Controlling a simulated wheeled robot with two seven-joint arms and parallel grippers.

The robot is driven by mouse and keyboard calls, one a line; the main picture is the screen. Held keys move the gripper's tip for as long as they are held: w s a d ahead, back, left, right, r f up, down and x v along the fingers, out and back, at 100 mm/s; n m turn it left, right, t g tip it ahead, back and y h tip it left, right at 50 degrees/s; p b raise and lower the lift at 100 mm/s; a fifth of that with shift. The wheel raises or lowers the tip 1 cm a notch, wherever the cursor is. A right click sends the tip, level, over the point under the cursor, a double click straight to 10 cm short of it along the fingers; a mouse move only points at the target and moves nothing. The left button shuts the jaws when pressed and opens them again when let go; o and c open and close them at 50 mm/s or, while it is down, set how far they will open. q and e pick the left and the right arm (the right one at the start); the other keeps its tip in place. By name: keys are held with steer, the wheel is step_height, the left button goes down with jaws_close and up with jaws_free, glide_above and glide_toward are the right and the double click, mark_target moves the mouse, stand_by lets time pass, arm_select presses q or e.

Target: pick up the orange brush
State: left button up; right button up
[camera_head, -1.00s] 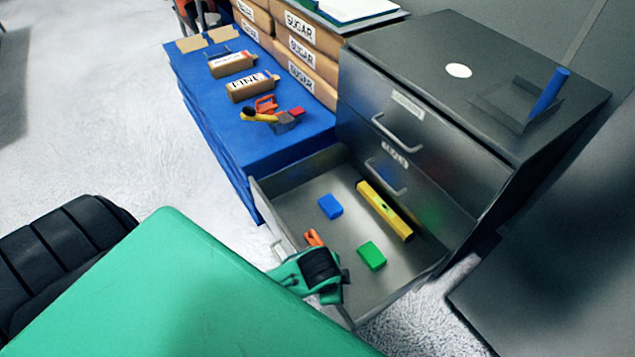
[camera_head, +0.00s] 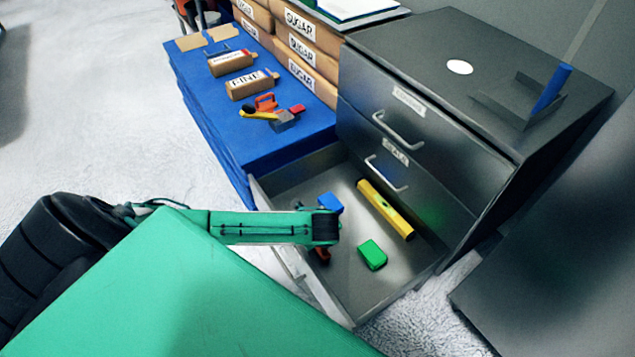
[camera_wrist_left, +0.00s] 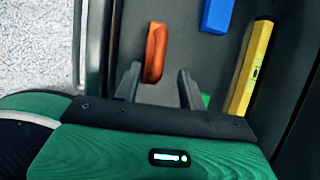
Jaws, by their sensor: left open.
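The orange brush (camera_wrist_left: 156,52) lies in the open drawer (camera_head: 300,184), near its left wall in the left wrist view. In the head view my left arm hides nearly all of it, with only a dark reddish bit showing below the wrist. My left gripper (camera_wrist_left: 158,84) is open and points down into the drawer. In the wrist view the brush's near end appears between the two fingers, closer to the left finger. Contact cannot be told. My right gripper is not in view.
The drawer also holds a blue block (camera_head: 330,202), a green block (camera_head: 372,254) and a yellow level (camera_head: 386,208). The grey cabinet (camera_head: 430,130) rises behind it. A blue table (camera_head: 225,125) with boxes and tools stands to the left.

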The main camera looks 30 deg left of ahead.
mark_target(325, 255)
arm_select(q)
steer(key=b+x, duration=0.2)
steer(key=x, duration=0.6)
steer(key=shift+w+f, duration=0.2)
steer(key=shift+f, duration=0.15)
jaws_close()
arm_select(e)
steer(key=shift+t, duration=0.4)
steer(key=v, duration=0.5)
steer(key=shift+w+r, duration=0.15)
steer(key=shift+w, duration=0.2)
arm_select(q)
steer(key=shift+r, duration=0.1)
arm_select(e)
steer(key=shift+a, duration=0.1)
